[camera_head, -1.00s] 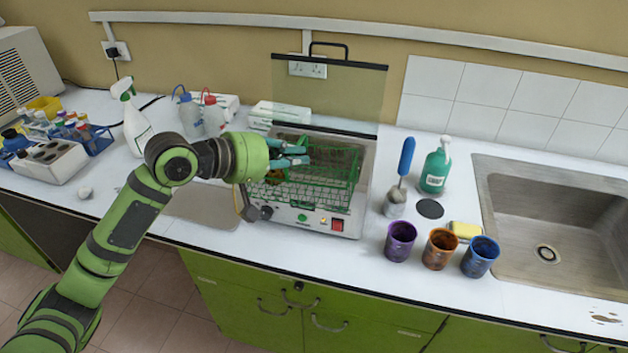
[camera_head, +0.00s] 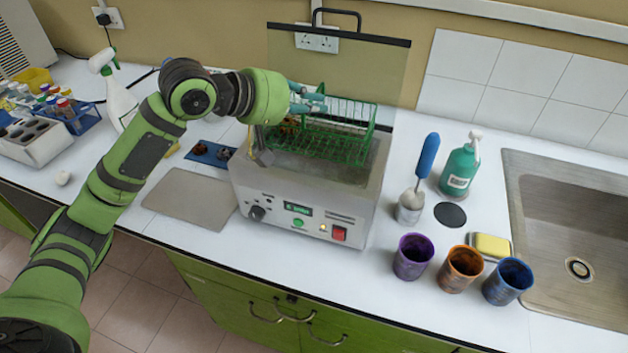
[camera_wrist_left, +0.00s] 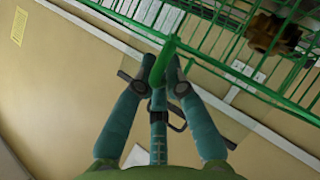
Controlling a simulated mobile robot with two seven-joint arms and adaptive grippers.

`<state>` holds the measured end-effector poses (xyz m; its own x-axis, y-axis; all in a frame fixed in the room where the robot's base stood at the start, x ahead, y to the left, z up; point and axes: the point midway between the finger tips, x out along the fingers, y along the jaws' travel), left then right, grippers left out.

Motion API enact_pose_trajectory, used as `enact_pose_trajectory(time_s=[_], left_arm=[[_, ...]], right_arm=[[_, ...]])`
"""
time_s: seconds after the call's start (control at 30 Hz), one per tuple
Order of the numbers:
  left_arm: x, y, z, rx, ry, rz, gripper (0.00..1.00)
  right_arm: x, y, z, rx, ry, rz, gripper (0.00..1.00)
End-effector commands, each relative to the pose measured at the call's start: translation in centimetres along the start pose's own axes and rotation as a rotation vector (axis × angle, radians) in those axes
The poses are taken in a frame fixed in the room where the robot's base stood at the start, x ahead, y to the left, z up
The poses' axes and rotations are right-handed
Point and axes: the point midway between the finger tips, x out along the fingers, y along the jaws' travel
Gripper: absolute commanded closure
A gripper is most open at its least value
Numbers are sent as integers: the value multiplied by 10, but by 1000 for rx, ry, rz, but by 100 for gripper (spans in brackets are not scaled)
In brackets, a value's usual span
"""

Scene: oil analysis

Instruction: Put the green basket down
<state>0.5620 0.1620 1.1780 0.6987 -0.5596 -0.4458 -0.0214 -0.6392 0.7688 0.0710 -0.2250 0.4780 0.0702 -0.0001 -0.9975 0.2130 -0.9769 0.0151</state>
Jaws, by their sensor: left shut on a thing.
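The green wire basket (camera_head: 345,128) is held up over the open top of the grey bath machine (camera_head: 300,192), with brown parts inside it. In the head view its bottom overlaps the bath opening, and I cannot tell whether they touch. My left gripper (camera_head: 312,98) is at the basket's upper left side, shut on it. The left wrist view shows the gripper fingers (camera_wrist_left: 165,80) closed around a green bar (camera_wrist_left: 166,58), with the basket mesh (camera_wrist_left: 225,35) beyond and a brown toothed part (camera_wrist_left: 272,35) inside. My right gripper is not in view.
The bath's clear raised lid (camera_head: 345,65) stands behind the basket. A grey plate (camera_head: 190,198) and a blue mat (camera_head: 208,153) lie to the left. Purple, orange and blue cups (camera_head: 413,256) and a green bottle (camera_head: 460,165) stand to the right, near the sink (camera_head: 560,230).

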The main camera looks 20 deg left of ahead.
Motion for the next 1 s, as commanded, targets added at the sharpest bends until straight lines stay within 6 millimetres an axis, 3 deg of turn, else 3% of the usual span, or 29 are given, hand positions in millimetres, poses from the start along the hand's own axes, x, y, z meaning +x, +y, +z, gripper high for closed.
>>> enact_pose_trajectory(time_s=[0.2,0.4,0.6,1.0], left_arm=[[16,-30,18,0,-2,-8,100],[26,-46,27,3,0,-5,100],[38,-67,40,2,0,-6,100],[42,-74,44,5,2,-3,100]], right_arm=[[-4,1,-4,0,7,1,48],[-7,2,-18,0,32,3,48],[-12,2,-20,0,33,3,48],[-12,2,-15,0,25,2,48]])
